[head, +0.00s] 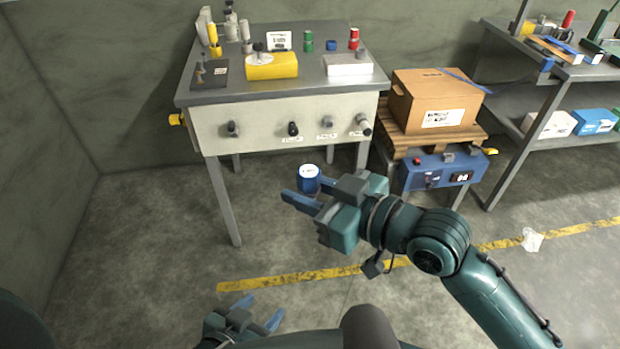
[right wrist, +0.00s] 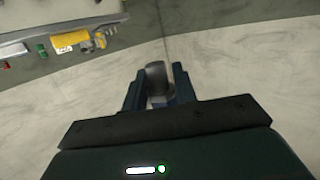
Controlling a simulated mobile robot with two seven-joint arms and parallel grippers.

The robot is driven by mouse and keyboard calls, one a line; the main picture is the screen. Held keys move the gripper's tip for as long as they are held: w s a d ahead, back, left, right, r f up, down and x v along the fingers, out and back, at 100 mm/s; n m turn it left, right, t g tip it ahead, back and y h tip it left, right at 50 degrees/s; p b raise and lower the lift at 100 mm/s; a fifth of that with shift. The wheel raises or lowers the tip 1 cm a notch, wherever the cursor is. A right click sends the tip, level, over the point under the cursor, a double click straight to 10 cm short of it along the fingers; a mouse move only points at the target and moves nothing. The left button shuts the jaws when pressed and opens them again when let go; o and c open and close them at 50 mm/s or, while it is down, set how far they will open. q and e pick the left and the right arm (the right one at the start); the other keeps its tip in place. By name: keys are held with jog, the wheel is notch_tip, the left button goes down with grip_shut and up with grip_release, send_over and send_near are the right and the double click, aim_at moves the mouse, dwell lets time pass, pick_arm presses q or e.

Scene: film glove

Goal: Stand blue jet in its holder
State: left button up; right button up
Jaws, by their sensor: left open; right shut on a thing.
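A blue cylinder with a white, marked top (head: 308,172), seemingly the blue jet, is between the fingers of my right gripper (head: 303,194). The gripper is shut on it and holds it in front of the workbench, below the bench top. In the right wrist view the held piece (right wrist: 155,76) shows as a grey shape between the fingers, its lower part hidden. My left gripper (head: 258,312) is open and empty, low in the head view. A yellow block (head: 272,66) and a white block (head: 348,66) sit on the bench; I cannot tell which is the holder.
The workbench (head: 280,96) also carries a green (head: 308,41), a blue (head: 331,45) and a red piece (head: 353,39) along the back, and a dark plate (head: 209,76). A cardboard box (head: 434,100) on a pallet stands right of it.

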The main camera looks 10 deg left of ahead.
jog(key=shift+w+d+r, duration=0.1)
jog(key=shift+d+r, duration=0.05)
jog(key=d+f+m+t+h, duration=0.3)
jog(key=d+m+h, duration=0.3)
jog(key=d, duration=0.7)
jog(key=d+f+m+t+h, duration=0.3)
jog(key=d+m+t+h, duration=0.2)
jog(key=d+h, duration=0.3)
jog(key=d+m, duration=0.1)
jog(key=d, duration=0.3)
jog(key=shift+s+d+f+m+t, duration=0.2)
jog(key=shift+s+d+m+t, duration=0.1)
jog(key=shift+s+d, duration=0.05)
